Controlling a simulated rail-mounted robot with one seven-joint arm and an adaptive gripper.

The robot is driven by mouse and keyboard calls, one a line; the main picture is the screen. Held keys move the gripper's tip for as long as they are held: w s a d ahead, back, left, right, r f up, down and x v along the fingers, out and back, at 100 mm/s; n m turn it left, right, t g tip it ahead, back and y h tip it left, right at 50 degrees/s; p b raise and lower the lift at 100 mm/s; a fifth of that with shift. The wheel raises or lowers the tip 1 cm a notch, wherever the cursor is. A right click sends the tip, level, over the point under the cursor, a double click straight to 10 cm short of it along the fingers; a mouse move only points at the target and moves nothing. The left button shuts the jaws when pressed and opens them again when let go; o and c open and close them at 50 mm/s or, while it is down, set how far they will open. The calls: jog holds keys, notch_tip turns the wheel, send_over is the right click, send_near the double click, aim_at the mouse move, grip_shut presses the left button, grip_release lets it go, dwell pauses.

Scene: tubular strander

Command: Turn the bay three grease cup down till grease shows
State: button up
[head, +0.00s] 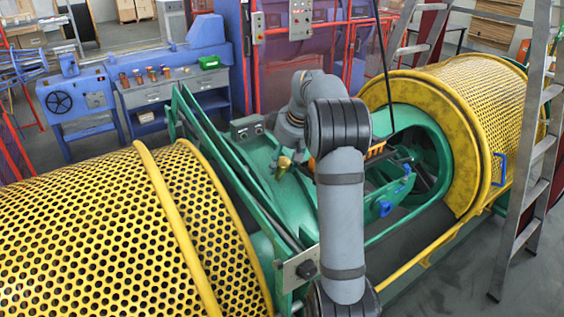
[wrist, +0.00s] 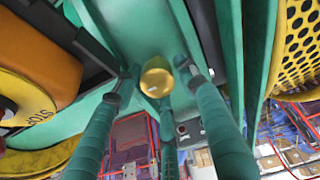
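A round brass grease cup (wrist: 157,77) sits against the green machine frame in the wrist view, seen end-on. My gripper (wrist: 162,82) has teal fingers spread around the cup, one left, one right and one below. Gaps seem to show between the fingertips and the cup, so it looks open. In the head view a small brass cup (head: 284,163) shows on the green frame, below my arm's wrist. My fingers blend into the green there. No grease is visible.
Yellow perforated drums stand at the left (head: 120,230) and right (head: 475,100). Green frame rails (head: 235,170) run close beside my arm. A small control box (head: 247,128) is near the cup. A ladder (head: 535,150) stands at the right. A blue workbench (head: 180,95) is behind.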

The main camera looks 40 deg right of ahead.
jog(key=shift+r, duration=0.1)
jog(key=c, duration=0.8)
jog(key=shift+w+m, duration=0.1)
jog(key=shift+m, duration=0.3)
jog(key=m+b, duration=0.1)
jog(key=m, duration=0.4)
jog(key=shift+d+r+m, duration=0.1)
jog(key=shift+m, duration=0.3)
jog(key=m+b, duration=0.1)
jog(key=m, duration=0.5)
jog(key=shift+d, duration=0.1)
jog(key=m, duration=0.2)
jog(key=m+b, duration=0.1)
jog(key=m, duration=0.2)
jog(key=shift+s+m, duration=0.2)
jog(key=shift+m, duration=0.1)
jog(key=shift+c, duration=0.4)
jog(key=m, duration=0.5)
jog(key=shift+s+d+m, duration=0.2)
jog(key=shift+m, duration=0.1)
jog(key=shift+s, duration=0.1)
